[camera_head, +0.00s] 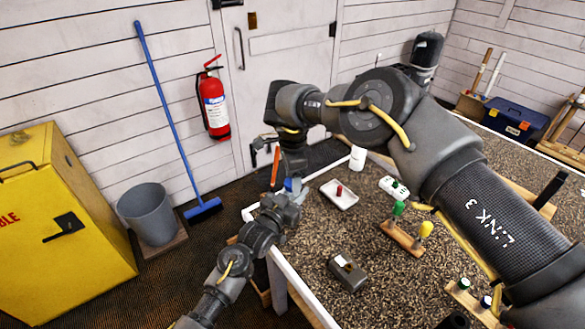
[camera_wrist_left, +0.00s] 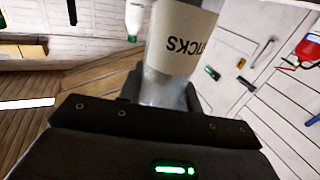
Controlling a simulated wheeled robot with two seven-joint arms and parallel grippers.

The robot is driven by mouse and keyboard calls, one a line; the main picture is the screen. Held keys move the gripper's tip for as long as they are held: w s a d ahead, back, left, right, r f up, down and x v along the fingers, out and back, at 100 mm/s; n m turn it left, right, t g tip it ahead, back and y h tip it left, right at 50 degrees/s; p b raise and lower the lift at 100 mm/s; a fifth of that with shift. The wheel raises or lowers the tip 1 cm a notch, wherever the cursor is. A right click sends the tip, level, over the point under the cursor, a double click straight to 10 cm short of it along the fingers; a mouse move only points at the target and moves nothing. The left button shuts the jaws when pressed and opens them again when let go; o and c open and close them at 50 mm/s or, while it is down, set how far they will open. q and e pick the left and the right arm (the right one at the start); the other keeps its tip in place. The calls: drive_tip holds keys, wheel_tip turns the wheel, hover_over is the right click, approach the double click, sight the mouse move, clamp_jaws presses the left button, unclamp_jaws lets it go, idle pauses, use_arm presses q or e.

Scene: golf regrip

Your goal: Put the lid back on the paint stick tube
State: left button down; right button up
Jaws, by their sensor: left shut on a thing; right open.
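In the left wrist view, the paint stick tube (camera_wrist_left: 180,45) has a cream label with upside-down letters reading "STICKS" and a clear grey lower part. My left gripper (camera_wrist_left: 160,95) is shut on this lower part; the tube's far end is cut off by the frame. In the head view, my left gripper (camera_head: 290,190) is over the bench's left edge, and I cannot make out the tube clearly there. I cannot identify the lid for certain.
A bucket (camera_head: 148,212) stands left.

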drive_tip(key=shift+f, duration=0.25)
drive_tip(key=shift+c, duration=0.4)
